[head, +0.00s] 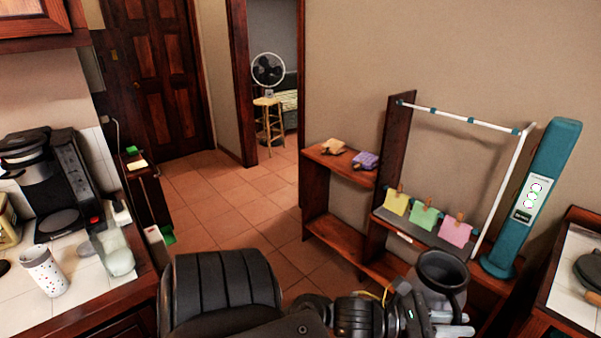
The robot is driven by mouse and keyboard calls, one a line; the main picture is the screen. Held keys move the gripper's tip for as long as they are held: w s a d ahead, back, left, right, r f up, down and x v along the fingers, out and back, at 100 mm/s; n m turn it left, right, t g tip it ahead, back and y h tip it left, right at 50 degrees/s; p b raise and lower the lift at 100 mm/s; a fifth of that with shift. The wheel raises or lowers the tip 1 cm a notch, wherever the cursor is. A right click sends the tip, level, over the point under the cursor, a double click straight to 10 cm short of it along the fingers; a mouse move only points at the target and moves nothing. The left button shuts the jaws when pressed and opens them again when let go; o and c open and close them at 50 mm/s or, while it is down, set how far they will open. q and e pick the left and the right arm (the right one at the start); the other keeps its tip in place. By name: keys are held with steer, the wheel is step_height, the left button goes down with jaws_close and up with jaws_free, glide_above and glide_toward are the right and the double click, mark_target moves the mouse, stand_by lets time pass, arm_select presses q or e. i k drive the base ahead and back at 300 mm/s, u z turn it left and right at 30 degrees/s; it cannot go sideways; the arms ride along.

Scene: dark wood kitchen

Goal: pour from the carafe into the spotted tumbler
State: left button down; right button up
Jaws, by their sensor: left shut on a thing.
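The spotted tumbler (46,274), white with small coloured dots, stands upright on the tiled counter at the left of the head view. The carafe (441,272), dark with a wide round mouth, is at the lower right, well away from the tumbler. My left gripper (425,315) is shut on the carafe and holds it, seemingly near upright. The fingers are partly hidden at the bottom edge of the view. I cannot see whether there is liquid in the carafe. My right gripper is not in view.
A black coffee maker (48,180) stands behind the tumbler, and a pale translucent jar (118,256) stands to the tumbler's right. A wooden shelf unit (318,205) with a white rail and a teal tower (535,195) stand near the carafe. Tiled floor (225,200) lies open between.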

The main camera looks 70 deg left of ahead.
mark_target(38, 260)
steer(key=i, duration=0.35)
steer(key=u, duration=4.15)
steer(key=i, duration=1)
steer(key=u, duration=2.15)
